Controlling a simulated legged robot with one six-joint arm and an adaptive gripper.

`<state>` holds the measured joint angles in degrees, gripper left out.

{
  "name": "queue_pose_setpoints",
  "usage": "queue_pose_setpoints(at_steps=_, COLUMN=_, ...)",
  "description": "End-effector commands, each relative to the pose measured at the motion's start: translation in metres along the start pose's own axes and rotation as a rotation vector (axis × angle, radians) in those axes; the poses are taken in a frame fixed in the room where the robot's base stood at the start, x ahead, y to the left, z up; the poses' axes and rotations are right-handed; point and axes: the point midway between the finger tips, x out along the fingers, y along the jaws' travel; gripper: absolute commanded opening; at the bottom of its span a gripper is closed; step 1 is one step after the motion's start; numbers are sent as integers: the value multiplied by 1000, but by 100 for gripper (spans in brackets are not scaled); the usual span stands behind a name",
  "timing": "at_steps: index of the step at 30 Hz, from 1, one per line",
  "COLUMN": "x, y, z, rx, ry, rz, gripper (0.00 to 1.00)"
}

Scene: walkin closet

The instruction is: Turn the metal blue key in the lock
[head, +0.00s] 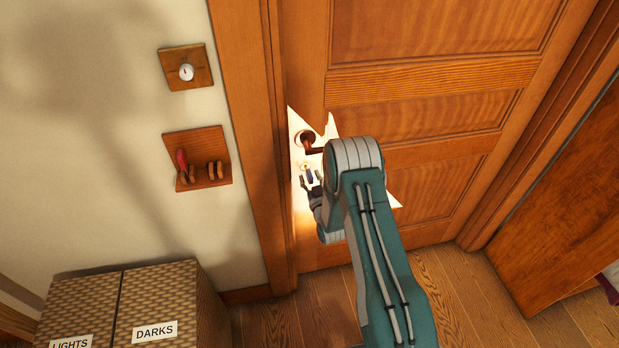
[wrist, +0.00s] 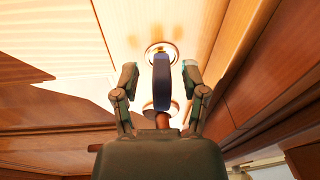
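The blue key (wrist: 162,82) stands edge-on in the wrist view, its far end at the round lock (wrist: 149,52) on the pale, brightly lit door plate. In the head view the key (head: 309,174) is small, on the plate (head: 297,130) below the dark door handle (head: 309,146). My gripper (wrist: 160,74) is open, with one finger on each side of the key and a visible gap on both sides. It also shows in the head view (head: 311,183), close to the plate and partly hidden by my arm. How deep the key sits cannot be told.
The wooden door (head: 430,80) fills the middle. A small dial panel (head: 186,68) and a wooden hook board (head: 197,158) with a red item are on the left wall. Wicker laundry boxes (head: 205,300) stand at lower left. Another wooden panel (head: 560,200) is at right.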

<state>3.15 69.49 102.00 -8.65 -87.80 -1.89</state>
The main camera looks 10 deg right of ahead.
Motion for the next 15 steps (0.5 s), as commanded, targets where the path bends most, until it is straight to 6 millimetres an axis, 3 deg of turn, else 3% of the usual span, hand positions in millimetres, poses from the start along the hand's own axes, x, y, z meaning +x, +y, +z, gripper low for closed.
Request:
queue_pose_setpoints(at_steps=9, x=-2, y=0, z=0, rx=1, ry=1, rz=0, gripper=58)
queue_pose_setpoints(at_steps=15, x=-31, y=0, z=0, rx=1, ry=-2, rz=1, gripper=58)
